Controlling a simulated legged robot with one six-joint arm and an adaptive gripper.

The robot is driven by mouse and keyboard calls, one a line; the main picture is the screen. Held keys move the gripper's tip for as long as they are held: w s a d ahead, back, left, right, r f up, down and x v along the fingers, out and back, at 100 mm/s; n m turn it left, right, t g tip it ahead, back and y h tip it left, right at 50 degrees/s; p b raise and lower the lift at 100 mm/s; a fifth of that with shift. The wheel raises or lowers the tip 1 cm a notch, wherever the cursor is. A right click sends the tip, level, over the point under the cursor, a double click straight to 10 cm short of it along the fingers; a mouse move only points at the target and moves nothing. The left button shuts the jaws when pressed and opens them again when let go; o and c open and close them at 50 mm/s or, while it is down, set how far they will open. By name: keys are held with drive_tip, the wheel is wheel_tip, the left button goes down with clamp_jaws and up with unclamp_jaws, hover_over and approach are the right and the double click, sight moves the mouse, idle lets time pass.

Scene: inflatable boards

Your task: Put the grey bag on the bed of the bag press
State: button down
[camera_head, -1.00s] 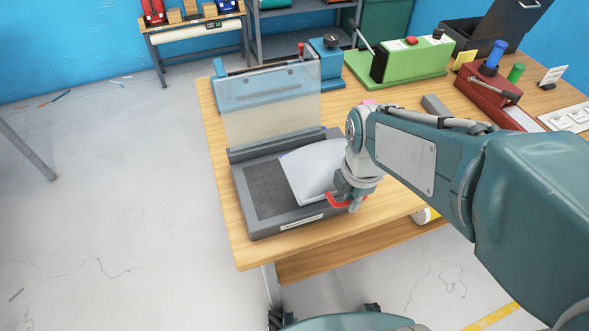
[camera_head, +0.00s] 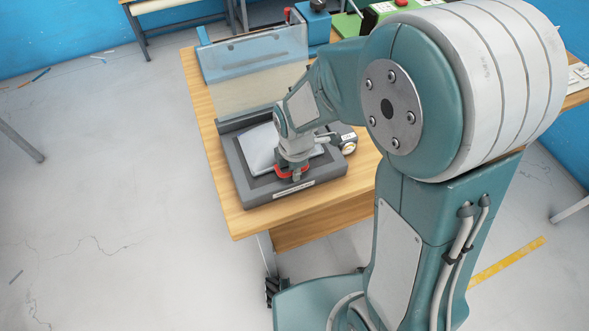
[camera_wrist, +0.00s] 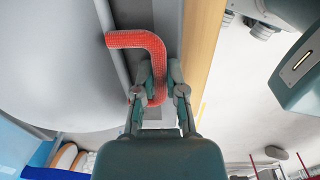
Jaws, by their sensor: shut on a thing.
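The grey bag (camera_head: 262,150) lies flat over the bed of the bag press (camera_head: 245,185), with dark bed surface showing around it. Its clear lid (camera_head: 255,65) stands raised behind. My gripper (camera_head: 294,174) is at the bag's near right side, over the front of the bed, and hides part of the bag. In the wrist view my gripper (camera_wrist: 158,92) is shut on a bent red handle (camera_wrist: 138,40) beside the grey bag (camera_wrist: 60,70). Whether the bag's whole underside rests on the bed cannot be told.
A round gauge (camera_head: 348,148) sits at the press's right side. A blue device (camera_head: 315,25) stands behind on the wooden table (camera_head: 225,215). My arm covers much of the table's right part.

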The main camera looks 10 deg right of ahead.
drive_tip(key=c, duration=0.7)
unclamp_jaws()
drive_tip(key=shift+f, duration=0.1)
drive_tip(key=r, duration=1.2)
drive_tip(key=shift+s+d, duration=0.1)
drive_tip(key=shift+s, duration=0.15)
drive_tip(key=shift+s+d+r+m+t, duration=0.85)
drive_tip(key=shift+s+d+r+m, duration=1)
drive_tip(key=shift+m, duration=1.7)
drive_tip(key=shift+s+d+r+m+t, duration=1.05)
drive_tip(key=shift+s+d+m, duration=0.9)
drive_tip(key=shift+m, duration=1.55)
drive_tip(key=shift+s+d+r+m+t, duration=0.7)
drive_tip(key=shift+s+d+r+m, duration=1.25)
drive_tip(key=shift+m, duration=1.6)
drive_tip(key=shift+s+a+f, duration=0.25)
drive_tip(key=shift+s+a, duration=0.05)
drive_tip(key=shift+a, duration=0.15)
